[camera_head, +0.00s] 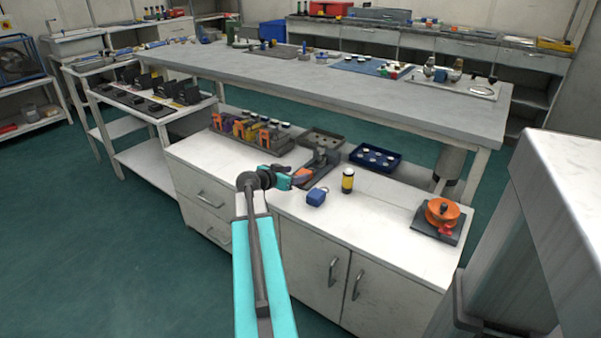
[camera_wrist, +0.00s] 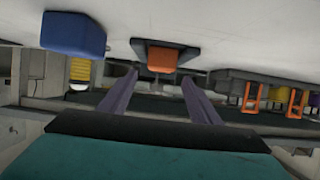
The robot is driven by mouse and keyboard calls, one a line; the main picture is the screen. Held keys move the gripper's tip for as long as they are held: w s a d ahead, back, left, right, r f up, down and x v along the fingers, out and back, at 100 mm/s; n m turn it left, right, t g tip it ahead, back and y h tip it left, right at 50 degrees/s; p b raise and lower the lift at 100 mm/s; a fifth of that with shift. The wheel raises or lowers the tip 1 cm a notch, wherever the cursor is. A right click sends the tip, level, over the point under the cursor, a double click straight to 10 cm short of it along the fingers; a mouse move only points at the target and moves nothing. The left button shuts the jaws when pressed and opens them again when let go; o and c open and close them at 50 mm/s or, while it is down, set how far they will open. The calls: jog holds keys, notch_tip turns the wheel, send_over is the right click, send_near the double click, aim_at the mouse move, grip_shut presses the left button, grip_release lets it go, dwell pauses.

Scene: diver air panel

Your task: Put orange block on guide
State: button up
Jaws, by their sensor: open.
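The orange block (camera_head: 303,173) is at the front end of a dark fixture (camera_head: 322,160), seemingly the guide, on the white cabinet top. In the wrist view, which appears upside down, the orange block (camera_wrist: 162,59) shows against a dark plate (camera_wrist: 190,54), ahead and between my fingers. I cannot tell how fully it is seated. My gripper (camera_head: 298,180) is just in front of the block, low over the cabinet top. In the wrist view my gripper (camera_wrist: 158,80) has its fingers apart with nothing between them.
A blue block (camera_head: 316,196) and a yellow-black cylinder (camera_head: 347,181) stand to the right. A dark blue tray (camera_head: 376,168) is behind. A rack with orange and yellow clips (camera_head: 245,134) is at left. An orange wheel on a plate (camera_head: 441,212) is far right; cabinet top before it is clear.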

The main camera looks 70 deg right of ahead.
jog(key=v, duration=0.5)
jog(key=shift+w+a+r, duration=0.1)
jog(key=shift+a+r, duration=0.05)
jog(key=shift+a, duration=0.1)
dwell(0.6)
